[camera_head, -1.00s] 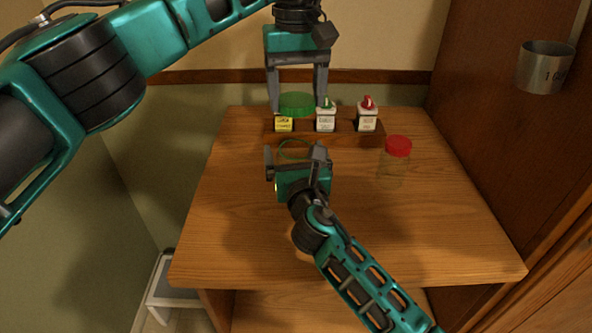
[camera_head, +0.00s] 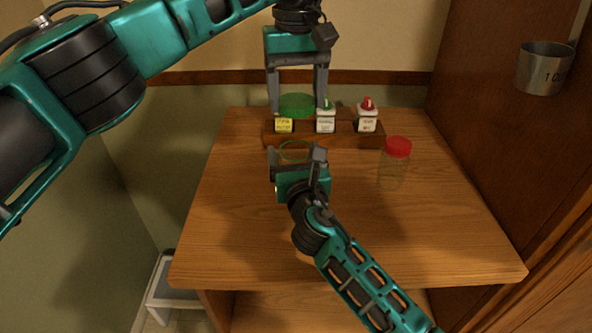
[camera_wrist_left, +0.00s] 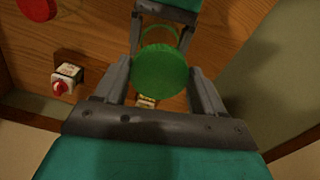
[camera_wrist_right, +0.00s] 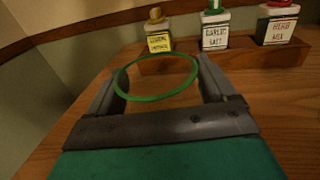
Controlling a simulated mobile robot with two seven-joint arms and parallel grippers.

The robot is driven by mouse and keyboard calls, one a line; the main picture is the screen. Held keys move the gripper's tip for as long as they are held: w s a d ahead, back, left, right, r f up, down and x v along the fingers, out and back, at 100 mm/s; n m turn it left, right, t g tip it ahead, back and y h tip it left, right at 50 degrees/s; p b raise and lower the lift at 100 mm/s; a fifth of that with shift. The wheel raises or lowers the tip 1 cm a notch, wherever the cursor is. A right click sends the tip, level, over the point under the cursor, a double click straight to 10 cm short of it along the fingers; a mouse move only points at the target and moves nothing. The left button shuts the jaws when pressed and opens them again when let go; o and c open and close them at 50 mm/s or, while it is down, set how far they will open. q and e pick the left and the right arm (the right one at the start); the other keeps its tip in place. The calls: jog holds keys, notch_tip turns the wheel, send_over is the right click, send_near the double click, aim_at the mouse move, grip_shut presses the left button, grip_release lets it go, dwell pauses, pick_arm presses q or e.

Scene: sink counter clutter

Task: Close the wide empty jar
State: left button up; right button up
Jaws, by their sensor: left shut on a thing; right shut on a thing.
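The wide jar is clear, with a thin green rim (camera_head: 295,151). My right gripper (camera_head: 296,158) is shut around its body; the rim also shows in the right wrist view (camera_wrist_right: 152,98). The round green lid (camera_head: 297,104) is held flat between the fingers of my left gripper (camera_head: 299,106), above and a little behind the jar in the head view. In the left wrist view the lid (camera_wrist_left: 160,72) partly covers the open rim (camera_wrist_left: 160,30). Lid and jar are apart. The right gripper hides most of the jar's body.
A wooden rack (camera_head: 345,140) with several spice bottles stands behind the jar. A clear jar with a red lid (camera_head: 397,147) stands to the right. A metal cup (camera_head: 543,68) hangs on the right wall. The front of the wooden counter (camera_head: 430,235) is clear.

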pick_arm(q)
jog(key=shift+f, duration=2.45)
jog(key=shift+f, duration=0.1)
jog(key=shift+f, duration=0.8)
jog(key=shift+f, duration=0.55)
pick_arm(e)
grip_shut()
pick_arm(q)
jog(key=m, duration=0.9)
jog(key=shift+a+m, duration=0.2)
jog(key=shift+m, duration=0.2)
jog(key=o, duration=1)
